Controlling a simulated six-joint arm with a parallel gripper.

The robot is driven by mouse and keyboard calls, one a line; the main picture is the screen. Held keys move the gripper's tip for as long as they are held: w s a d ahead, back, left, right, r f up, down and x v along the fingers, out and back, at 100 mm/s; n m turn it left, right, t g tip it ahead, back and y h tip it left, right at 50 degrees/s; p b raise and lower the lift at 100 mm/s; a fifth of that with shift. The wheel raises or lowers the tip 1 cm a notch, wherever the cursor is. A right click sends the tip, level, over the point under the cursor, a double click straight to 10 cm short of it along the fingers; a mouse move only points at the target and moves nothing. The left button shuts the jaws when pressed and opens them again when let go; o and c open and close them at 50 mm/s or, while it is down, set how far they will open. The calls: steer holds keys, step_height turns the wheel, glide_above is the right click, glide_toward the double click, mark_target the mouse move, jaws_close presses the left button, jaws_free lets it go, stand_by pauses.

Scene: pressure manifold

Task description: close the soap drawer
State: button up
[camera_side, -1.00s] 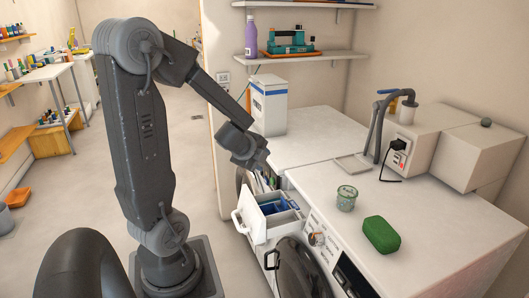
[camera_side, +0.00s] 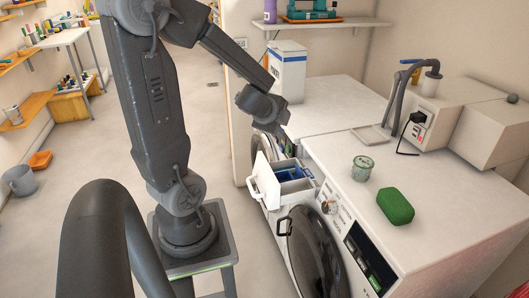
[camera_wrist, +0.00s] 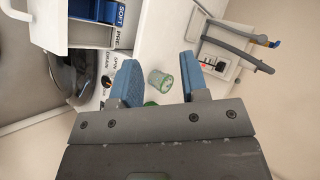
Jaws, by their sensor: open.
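The white soap drawer (camera_side: 297,186) is pulled out of the front of the washing machine (camera_side: 341,187), with blue inside it. Its front panel with a handle (camera_side: 262,188) faces left. In the wrist view the drawer (camera_wrist: 92,37) is at the upper left, with labels reading SOFT and PRE. My gripper (camera_side: 284,137) is above and behind the drawer, near the machine's top edge, and apart from the drawer front.
A glass jar (camera_side: 362,168) and a green sponge (camera_side: 395,206) stand on the machine top. The round door (camera_side: 312,245) is below the drawer. A white box (camera_side: 287,70) stands behind my gripper. A grey hose (camera_side: 392,105) rises at the back.

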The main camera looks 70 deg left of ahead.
steer(key=s+a+f+m+g+h, duration=0.2)
steer(key=s+a+f+m+h, duration=0.15)
steer(key=f, duration=0.35)
steer(key=m+g+h, duration=0.3)
steer(key=m+g, duration=0.1)
glide_toward(251, 187)
steer(key=f, duration=0.5)
steer(key=w+f, duration=0.1)
steer(key=f, duration=0.2)
steer(key=shift+w+d+f, duration=0.15)
steer(key=shift+d+f, duration=0.05)
steer(key=shift+f, duration=0.2)
steer(key=shift+c, duration=0.3)
jaws_close()
